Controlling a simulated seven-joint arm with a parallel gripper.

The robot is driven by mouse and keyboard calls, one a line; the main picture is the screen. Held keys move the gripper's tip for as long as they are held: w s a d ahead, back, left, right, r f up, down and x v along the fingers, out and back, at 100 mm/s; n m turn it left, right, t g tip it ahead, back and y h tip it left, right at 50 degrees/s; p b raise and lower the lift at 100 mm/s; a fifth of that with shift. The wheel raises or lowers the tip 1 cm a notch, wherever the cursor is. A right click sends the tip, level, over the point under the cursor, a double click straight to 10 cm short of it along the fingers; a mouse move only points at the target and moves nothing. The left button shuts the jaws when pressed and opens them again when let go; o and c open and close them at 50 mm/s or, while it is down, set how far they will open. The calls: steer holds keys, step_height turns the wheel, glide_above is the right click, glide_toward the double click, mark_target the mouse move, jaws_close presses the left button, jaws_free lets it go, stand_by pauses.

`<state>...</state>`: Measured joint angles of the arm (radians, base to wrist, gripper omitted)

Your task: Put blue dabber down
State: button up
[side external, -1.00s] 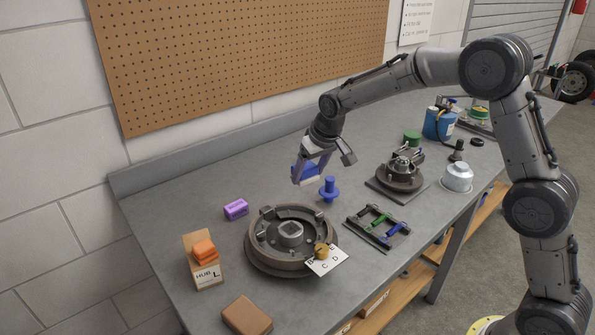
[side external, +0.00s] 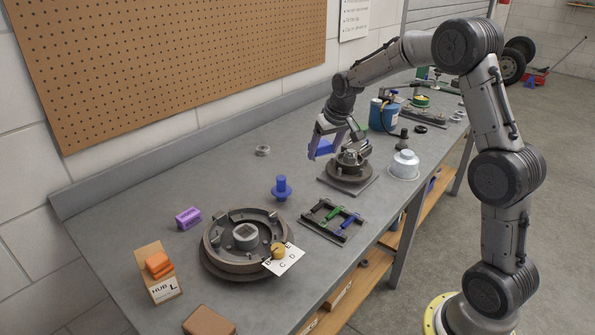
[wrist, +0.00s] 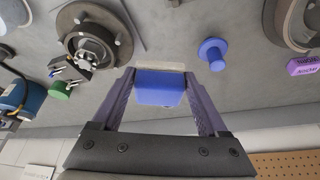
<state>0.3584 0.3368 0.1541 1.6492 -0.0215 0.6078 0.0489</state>
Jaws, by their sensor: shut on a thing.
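My gripper (side external: 335,150) is shut on a blue block with a pale pad on its far face, which I take to be the blue dabber (side external: 320,147). In the wrist view, both purple fingers of my gripper (wrist: 158,76) press the sides of the blue dabber (wrist: 159,90), and the pale pad (wrist: 160,67) faces away from the palm. It appears held above the bench, near the left side of the smaller hub (side external: 352,163); the exact height is unclear. A separate blue flanged knob (side external: 282,187) stands on the bench (side external: 215,165).
A large drum (side external: 245,240) with a lettered card (side external: 284,262), a purple block (side external: 188,218) and a rack with green and blue bars (side external: 333,218) stand nearer. A blue canister (side external: 382,115) and silver cup (side external: 404,164) are close by. Bench toward the back wall is mostly clear.

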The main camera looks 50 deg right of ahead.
steer(key=w+d+f, duration=0.1)
steer(key=w+f, duration=0.1)
steer(key=w, duration=0.2)
steer(key=w+d+f, duration=0.2)
steer(key=w+f, duration=0.1)
steer(key=w+d+f, duration=0.1)
steer(key=w+f, duration=0.2)
steer(key=w, duration=0.1)
steer(key=shift+w+d+f, duration=0.25)
steer(key=shift+w, duration=0.1)
steer(key=shift+w+d+f, duration=0.2)
steer(key=shift+w+f, duration=0.25)
steer(key=shift+f, duration=1.7)
steer(key=shift+f, duration=0.1)
